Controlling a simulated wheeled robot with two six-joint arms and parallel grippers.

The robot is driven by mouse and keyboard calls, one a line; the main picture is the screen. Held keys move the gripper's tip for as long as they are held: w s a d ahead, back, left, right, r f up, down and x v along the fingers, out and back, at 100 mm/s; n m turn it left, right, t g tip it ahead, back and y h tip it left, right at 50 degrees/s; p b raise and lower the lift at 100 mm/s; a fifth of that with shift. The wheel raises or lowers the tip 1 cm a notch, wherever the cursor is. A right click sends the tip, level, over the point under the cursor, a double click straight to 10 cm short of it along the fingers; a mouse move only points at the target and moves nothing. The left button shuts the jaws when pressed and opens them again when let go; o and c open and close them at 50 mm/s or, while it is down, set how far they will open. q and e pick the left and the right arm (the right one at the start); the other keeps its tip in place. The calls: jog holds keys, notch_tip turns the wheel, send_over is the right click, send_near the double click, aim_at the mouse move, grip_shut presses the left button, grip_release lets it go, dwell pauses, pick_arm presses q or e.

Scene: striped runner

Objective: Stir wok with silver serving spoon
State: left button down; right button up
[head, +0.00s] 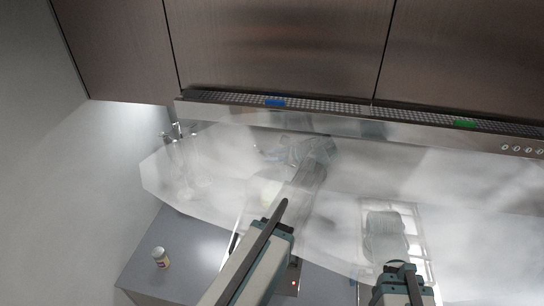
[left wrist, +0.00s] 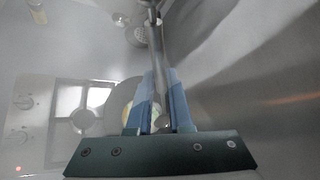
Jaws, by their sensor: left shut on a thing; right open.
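In the left wrist view, my left gripper (left wrist: 160,88) has its blue fingers shut on a slim silver handle, which I take for the serving spoon (left wrist: 155,45). The handle runs up and away from the fingers; its far end is unclear. A dark round rim, likely the wok (left wrist: 116,101), shows partly behind the fingers, mostly hidden. In the head view, my left gripper (head: 300,152) is blurred by steam beneath the hood. My right gripper (head: 386,222) is open and hazy at lower right, over a pale grate. Whether the spoon touches the wok cannot be told.
A steel hood (head: 340,115) with cabinets above crosses the head view. Thick steam veils the stove. A small jar (head: 161,257) stands on the grey counter (head: 190,240) at left, with clear counter around it. Hazy utensils (head: 177,150) stand behind. A burner grate (left wrist: 82,122) shows in the left wrist view.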

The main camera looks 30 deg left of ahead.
pick_arm(q)
jog(key=s+a+f+b, duration=0.1)
jog(key=s+f+b, duration=0.4)
jog(key=shift+a+f+b, duration=0.25)
jog(key=shift+f+b, duration=0.05)
jog(key=shift+f, duration=0.05)
dwell(0.3)
jog(key=shift+f, duration=0.1)
jog(key=w+d+f+b, duration=0.1)
jog(key=w+f+b, duration=0.4)
jog(key=f+b, duration=0.2)
jog(key=shift+w+d+f+b, duration=0.2)
jog(key=shift+d+f+b, duration=0.15)
jog(key=shift+b, duration=0.1)
dwell(0.9)
jog(key=shift+w+a, duration=0.1)
jog(key=shift+a, duration=0.05)
dwell(0.5)
